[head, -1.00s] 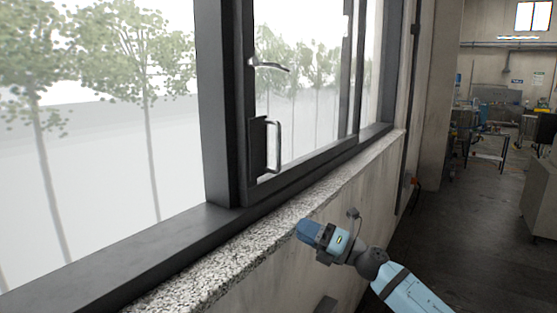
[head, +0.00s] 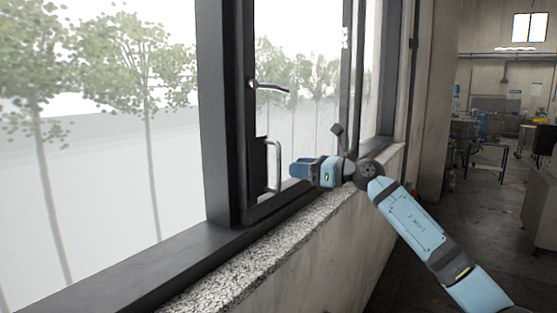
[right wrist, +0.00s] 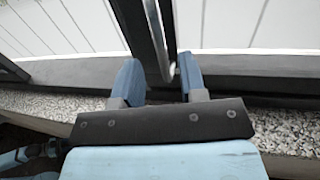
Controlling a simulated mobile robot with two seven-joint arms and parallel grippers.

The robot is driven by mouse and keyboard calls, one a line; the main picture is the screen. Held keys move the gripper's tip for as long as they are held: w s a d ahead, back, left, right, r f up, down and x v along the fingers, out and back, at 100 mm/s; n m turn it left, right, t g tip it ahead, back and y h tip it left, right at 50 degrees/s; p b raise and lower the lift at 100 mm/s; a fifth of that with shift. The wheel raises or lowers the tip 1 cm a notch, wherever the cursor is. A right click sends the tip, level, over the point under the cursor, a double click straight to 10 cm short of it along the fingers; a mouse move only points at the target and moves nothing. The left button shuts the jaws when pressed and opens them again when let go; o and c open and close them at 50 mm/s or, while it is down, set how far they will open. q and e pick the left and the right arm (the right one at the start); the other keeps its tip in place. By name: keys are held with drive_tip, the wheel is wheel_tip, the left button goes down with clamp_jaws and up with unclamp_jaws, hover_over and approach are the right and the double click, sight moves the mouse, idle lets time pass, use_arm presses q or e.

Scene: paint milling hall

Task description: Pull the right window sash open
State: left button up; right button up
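The right window sash (head: 248,110) has a dark frame and stands next to the thick dark post. Its pull handle (head: 275,165), a pale upright bar on a dark plate, is low on its left stile. My right gripper (head: 294,168) is just right of the handle, level with it and pointing left at it. In the right wrist view the fingers (right wrist: 159,62) are apart, and the handle bar (right wrist: 158,38) shows ahead, between and beyond the tips, nearer the right one. I cannot tell whether they touch it. My left gripper is not in view.
A lever latch (head: 270,87) sits above the handle. A speckled stone sill (head: 240,262) runs below the window, under my right arm. The wall (head: 310,260) is below it. Open floor lies at the right, with benches (head: 488,158) farther back.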

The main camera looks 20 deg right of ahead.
sight(279, 186)
drive_tip(key=p+x, duration=0.1)
drive_tip(key=x, duration=0.5)
drive_tip(key=shift+a, duration=0.1)
drive_tip(key=shift+c, duration=0.5)
clamp_jaws()
